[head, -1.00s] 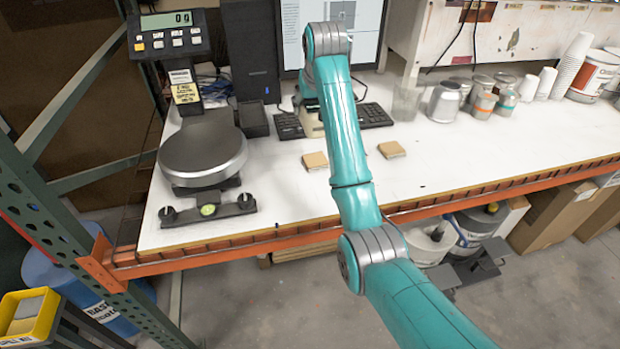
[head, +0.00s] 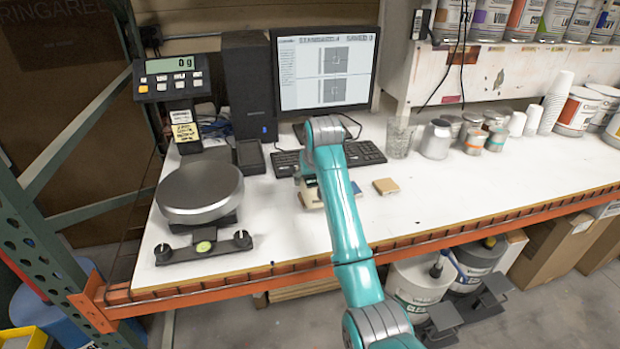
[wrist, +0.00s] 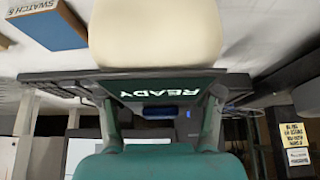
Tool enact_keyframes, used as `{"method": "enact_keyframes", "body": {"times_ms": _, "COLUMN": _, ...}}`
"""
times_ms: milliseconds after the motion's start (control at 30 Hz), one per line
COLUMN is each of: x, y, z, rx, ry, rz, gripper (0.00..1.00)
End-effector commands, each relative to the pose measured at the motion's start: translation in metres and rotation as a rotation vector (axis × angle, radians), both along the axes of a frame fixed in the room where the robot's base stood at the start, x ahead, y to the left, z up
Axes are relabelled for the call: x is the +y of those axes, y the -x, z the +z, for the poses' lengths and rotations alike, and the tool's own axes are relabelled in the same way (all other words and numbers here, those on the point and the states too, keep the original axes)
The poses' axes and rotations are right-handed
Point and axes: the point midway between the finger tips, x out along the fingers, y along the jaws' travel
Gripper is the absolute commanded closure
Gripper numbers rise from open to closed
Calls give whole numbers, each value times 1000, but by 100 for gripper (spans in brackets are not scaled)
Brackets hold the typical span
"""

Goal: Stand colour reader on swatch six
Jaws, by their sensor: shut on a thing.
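The colour reader has a cream body (wrist: 155,35) and a dark screen reading READY, upside down in the wrist view. My gripper (wrist: 160,112) is shut on it, one finger on each side. In the head view the reader (head: 309,194) is beside my arm over the white bench, and my gripper (head: 307,172) is partly hidden by the arm. Swatch six (wrist: 50,28) is a blue-topped block with a SWATCH 6 label, to the reader's left in the wrist view. A blue patch in the head view (head: 356,188), right of my arm, appears to be it. I cannot tell the reader's height.
A tan swatch (head: 386,186) lies farther right. The keyboard (head: 365,153) and monitor (head: 325,70) stand behind. A round scale (head: 200,190) is at left; a glass (head: 400,138) and several cans are at the back right. The bench's right front is clear.

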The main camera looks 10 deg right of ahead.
Motion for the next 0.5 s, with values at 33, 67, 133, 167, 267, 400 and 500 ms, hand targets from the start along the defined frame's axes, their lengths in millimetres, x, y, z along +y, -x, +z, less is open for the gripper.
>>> {"method": "enact_keyframes", "body": {"times_ms": 33, "x": 0, "y": -1, "z": 0, "rx": -5, "ry": 0, "rz": 0, "gripper": 100}}
{"method": "enact_keyframes", "body": {"times_ms": 67, "x": 0, "y": -1, "z": 0, "rx": -6, "ry": 0, "rz": 0, "gripper": 100}}
{"method": "enact_keyframes", "body": {"times_ms": 133, "x": 0, "y": -1, "z": 1, "rx": -6, "ry": 0, "rz": 0, "gripper": 100}}
{"method": "enact_keyframes", "body": {"times_ms": 167, "x": 0, "y": -1, "z": 1, "rx": -6, "ry": 0, "rz": 0, "gripper": 100}}
{"method": "enact_keyframes", "body": {"times_ms": 267, "x": 0, "y": -1, "z": 0, "rx": -6, "ry": 0, "rz": 0, "gripper": 100}}
{"method": "enact_keyframes", "body": {"times_ms": 400, "x": 0, "y": 0, "z": -4, "rx": -3, "ry": 0, "rz": 0, "gripper": 34}}
{"method": "enact_keyframes", "body": {"times_ms": 500, "x": 0, "y": 0, "z": -3, "rx": -3, "ry": 0, "rz": 0, "gripper": 11}}
